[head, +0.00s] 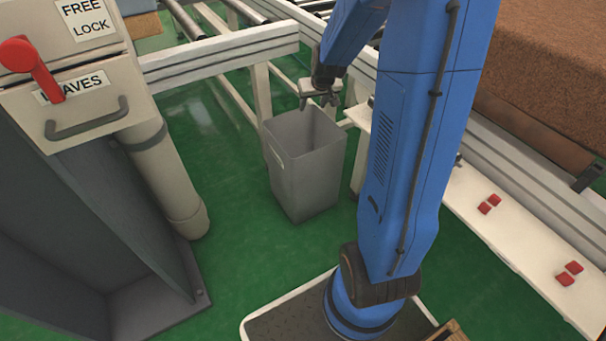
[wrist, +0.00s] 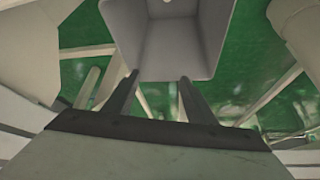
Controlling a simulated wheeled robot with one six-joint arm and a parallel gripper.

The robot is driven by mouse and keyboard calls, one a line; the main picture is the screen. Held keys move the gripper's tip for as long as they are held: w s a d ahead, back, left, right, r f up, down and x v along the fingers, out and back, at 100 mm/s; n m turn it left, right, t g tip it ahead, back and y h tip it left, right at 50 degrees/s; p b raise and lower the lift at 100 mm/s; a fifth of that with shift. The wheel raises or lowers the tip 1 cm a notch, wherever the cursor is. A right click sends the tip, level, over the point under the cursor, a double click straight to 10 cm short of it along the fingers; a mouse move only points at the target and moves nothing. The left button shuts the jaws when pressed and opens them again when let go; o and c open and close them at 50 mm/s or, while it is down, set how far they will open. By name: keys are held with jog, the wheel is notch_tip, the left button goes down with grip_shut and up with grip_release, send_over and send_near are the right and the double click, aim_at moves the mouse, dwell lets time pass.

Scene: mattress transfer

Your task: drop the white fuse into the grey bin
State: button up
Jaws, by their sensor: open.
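The grey bin (head: 305,180) stands on the green floor in the middle of the head view, with its mouth open upward. My gripper (head: 319,104) is above the bin's far rim, pointing down. In the wrist view the two fingers of my gripper (wrist: 158,78) are spread apart with nothing between them. The bin (wrist: 208,40) fills the top of that view, its inside partly visible and cut off by the frame. A small pale spot shows inside the bin at the top edge; I cannot tell whether it is the white fuse. No fuse is clearly visible elsewhere.
A beige cabinet (head: 85,85) with a red lever (head: 35,65) stands to the left. A white rail (head: 220,55) runs behind the bin. A white ledge (head: 500,215) with several red blocks lies to the right. Green floor (head: 235,205) is clear left of the bin.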

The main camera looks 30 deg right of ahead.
jog(key=v, duration=0.9)
jog(key=shift+s+r, duration=0.2)
jog(key=shift+r, duration=0.15)
